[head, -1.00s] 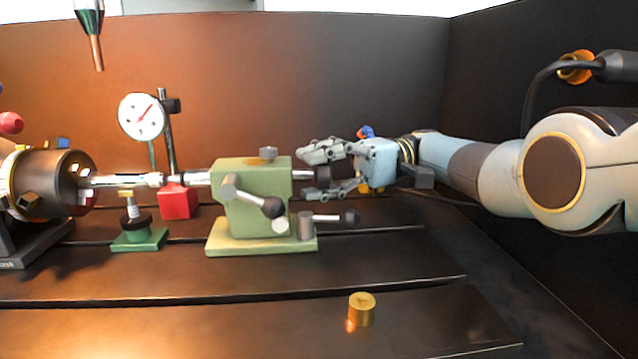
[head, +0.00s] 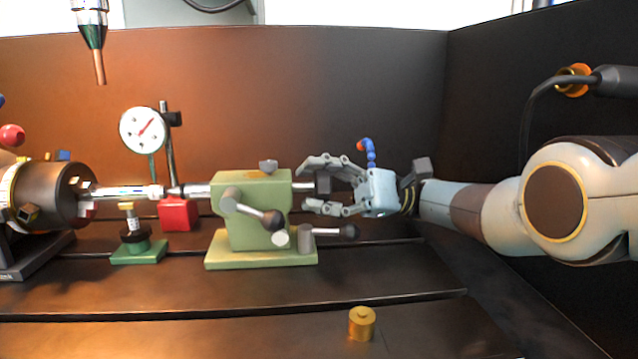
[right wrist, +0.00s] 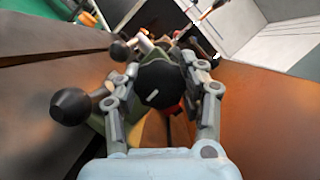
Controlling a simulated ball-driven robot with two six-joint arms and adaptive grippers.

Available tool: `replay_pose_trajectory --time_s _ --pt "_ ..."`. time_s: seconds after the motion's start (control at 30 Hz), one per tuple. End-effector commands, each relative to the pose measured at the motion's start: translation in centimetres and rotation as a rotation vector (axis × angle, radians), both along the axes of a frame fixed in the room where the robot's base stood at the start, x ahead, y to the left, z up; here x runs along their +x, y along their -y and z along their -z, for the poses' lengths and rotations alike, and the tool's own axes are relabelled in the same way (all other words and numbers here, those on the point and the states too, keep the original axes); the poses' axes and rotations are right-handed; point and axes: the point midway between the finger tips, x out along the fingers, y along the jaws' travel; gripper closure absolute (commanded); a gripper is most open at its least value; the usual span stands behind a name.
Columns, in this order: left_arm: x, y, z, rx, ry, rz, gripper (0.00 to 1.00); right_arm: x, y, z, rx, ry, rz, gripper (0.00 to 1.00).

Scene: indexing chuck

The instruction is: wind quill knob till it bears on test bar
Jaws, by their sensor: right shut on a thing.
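The green tailstock (head: 257,215) stands mid-table with its quill (head: 196,190) toward the left. The test bar (head: 125,192) runs from the dark chuck (head: 52,192) to the quill end; I cannot tell whether they touch. The dark quill knob (head: 323,183) is at the tailstock's right end. My right gripper (head: 318,183) is shut on the knob, with one finger above and one below. In the right wrist view the knob (right wrist: 162,88) sits between the two fingers, a pale mark on its face. My left gripper is not in view.
A dial gauge (head: 143,130) on a post and red base (head: 178,213) stands behind the bar. A small green jack (head: 137,250) stands below it. Ball-ended levers (head: 273,219) stick out from the tailstock's front. A brass weight (head: 362,323) stands on the front table.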

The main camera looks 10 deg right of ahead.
Motion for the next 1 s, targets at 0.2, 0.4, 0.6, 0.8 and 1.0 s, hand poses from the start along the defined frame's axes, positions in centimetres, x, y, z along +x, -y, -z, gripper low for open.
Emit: replay_pose_trajectory --time_s 0.2,0.4,0.6,0.8,1.0 --pt "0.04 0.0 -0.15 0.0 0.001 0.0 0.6 0.03 0.05 0.08 -0.002 -0.043 0.002 0.91" --pt "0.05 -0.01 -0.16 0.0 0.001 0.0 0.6 0.03 0.05 0.09 -0.001 -0.05 0.003 0.91" --pt "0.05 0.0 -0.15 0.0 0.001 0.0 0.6 0.02 0.04 0.1 -0.002 -0.05 0.002 0.91" --pt "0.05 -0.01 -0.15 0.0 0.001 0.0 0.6 0.01 0.04 0.09 -0.001 -0.05 0.001 0.47" --pt "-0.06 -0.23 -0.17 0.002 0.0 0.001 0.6 0.01 0.01 0.02 -0.001 -0.048 0.0 0.47"
